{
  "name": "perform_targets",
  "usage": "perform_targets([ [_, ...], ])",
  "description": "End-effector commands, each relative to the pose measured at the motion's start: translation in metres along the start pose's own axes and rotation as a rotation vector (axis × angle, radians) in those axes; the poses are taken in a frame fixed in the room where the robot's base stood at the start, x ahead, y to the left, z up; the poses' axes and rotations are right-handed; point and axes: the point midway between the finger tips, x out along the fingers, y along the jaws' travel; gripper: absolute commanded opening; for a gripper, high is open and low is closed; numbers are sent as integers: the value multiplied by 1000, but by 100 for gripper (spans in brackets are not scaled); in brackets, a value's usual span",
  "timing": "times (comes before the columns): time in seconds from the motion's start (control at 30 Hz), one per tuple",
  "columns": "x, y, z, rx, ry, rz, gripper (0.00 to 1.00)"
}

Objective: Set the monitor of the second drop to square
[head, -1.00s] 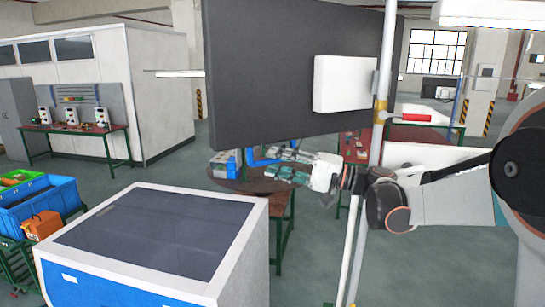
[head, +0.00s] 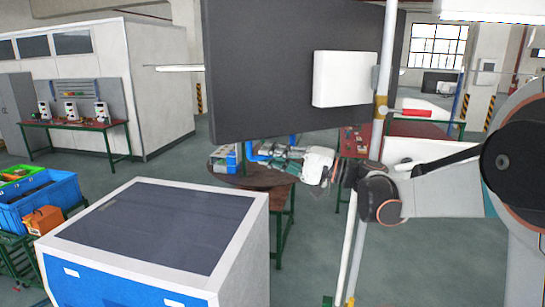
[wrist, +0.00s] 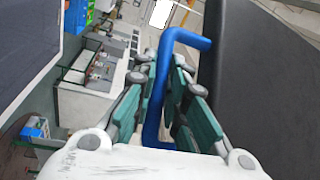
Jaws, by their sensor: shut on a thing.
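The monitor is a large dark panel (head: 280,75) that hangs from a pole, seen from its back in the head view. A white box (head: 345,79) is on its back near the pole. It shows as a dark surface at the right in the wrist view (wrist: 270,80). A blue handle (wrist: 153,115) is at the monitor's edge. My gripper (wrist: 172,75) has its green-padded fingers on both sides of this handle and is shut on it. In the head view my gripper (head: 290,160) is just under the monitor's lower edge, and the handle is partly hidden by the fingers.
A white and blue console (head: 160,225) with a dark sloped top stands in front at the left. A round brown table (head: 265,180) is behind my gripper. Blue crates (head: 45,205) are at far left.

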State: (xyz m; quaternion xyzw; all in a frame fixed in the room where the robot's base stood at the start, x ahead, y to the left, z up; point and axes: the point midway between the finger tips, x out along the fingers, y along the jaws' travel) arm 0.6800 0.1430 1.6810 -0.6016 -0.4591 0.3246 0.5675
Motion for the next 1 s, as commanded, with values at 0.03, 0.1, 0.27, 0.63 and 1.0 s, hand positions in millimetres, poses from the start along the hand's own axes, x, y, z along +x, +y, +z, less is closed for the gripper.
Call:
perform_targets([
  [0.03, 2, 2, -2, -2, 11, 2, 0],
  [0.1, 6, 4, -7, -5, 35, 6, 0],
  [0.27, 19, 10, -28, -17, 124, 19, 0],
  [0.63, 48, 25, -103, -56, 418, 63, 0],
  [1.0, 53, 33, -164, -86, 642, 97, 0],
])
